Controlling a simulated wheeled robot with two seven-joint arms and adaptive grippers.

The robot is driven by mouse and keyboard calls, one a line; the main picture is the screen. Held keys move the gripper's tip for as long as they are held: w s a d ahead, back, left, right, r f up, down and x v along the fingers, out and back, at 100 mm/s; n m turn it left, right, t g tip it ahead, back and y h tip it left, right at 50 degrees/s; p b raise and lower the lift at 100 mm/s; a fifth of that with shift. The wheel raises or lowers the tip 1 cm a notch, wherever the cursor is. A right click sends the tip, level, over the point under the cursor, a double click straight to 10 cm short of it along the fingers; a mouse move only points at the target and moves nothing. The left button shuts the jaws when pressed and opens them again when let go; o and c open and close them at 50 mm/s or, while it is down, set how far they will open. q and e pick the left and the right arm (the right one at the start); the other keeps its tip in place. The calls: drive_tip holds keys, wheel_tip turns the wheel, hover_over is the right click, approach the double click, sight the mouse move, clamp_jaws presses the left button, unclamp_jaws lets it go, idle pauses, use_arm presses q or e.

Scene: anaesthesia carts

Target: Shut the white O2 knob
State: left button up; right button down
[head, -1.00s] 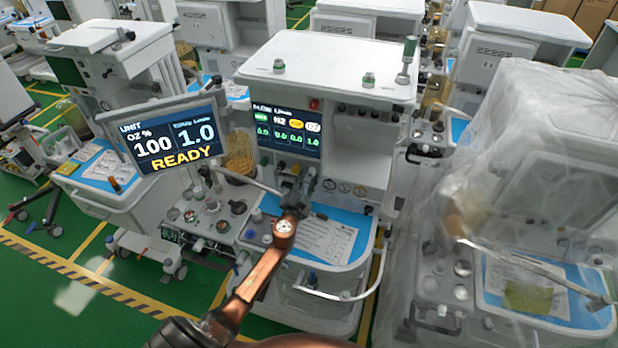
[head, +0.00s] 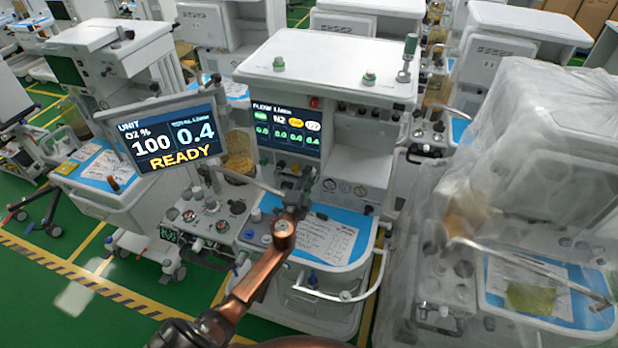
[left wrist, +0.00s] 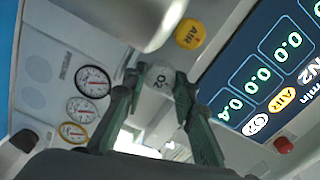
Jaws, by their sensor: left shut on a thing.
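The knob is hidden there behind the gripper. The flow screen in the left wrist view (left wrist: 265,75) reads 0.4 in one box and 0.0 in others. My right gripper is not in view.
A yellow AIR knob (left wrist: 190,33) is close to the O2 knob. Round gauges (left wrist: 90,80) are beside it. The monitor (head: 168,138) on the cart's left reads 100, 0.4 and READY. A plastic-covered cart (head: 550,150) stands at the right.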

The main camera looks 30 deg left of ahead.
use_arm(q)
drive_tip(key=shift+m, duration=0.6)
drive_tip(key=shift+f, duration=0.1)
drive_tip(key=o, duration=1.2)
drive_tip(key=shift+c, duration=0.2)
drive_tip(key=shift+s, duration=0.1)
drive_tip(key=v, duration=0.7)
drive_tip(key=shift+s, duration=0.4)
drive_tip(key=shift+d, duration=0.1)
